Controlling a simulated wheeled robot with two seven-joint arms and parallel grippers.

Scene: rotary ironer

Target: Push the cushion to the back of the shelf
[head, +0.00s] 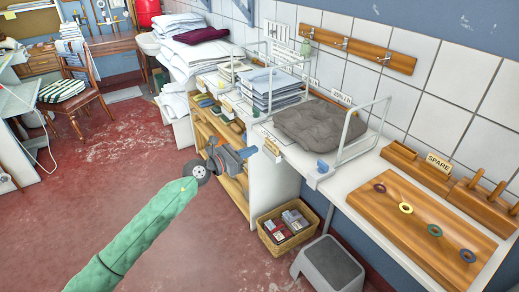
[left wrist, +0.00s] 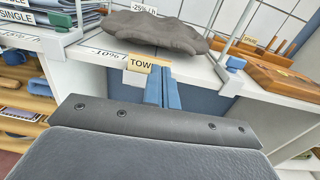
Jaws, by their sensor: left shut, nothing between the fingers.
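The grey cushion (head: 312,121) lies flat on the white shelf (head: 300,157), between two wire dividers. It also shows in the left wrist view (left wrist: 155,36), above and beyond my fingers. My left gripper (head: 250,152) is shut and empty. It is in front of the shelf's front edge, to the left of the cushion in the head view and apart from it. In the left wrist view its blue fingers (left wrist: 164,85) are together beside a yellow "TOW" label (left wrist: 140,64) on the shelf edge. My right gripper is not in view.
Wire dividers (head: 353,135) stand on both sides of the cushion. Folded linen (head: 270,88) fills the bay to the left. A wooden peg board (head: 415,225) lies to the right. A basket (head: 284,228) and grey step stool (head: 328,265) stand on the floor below.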

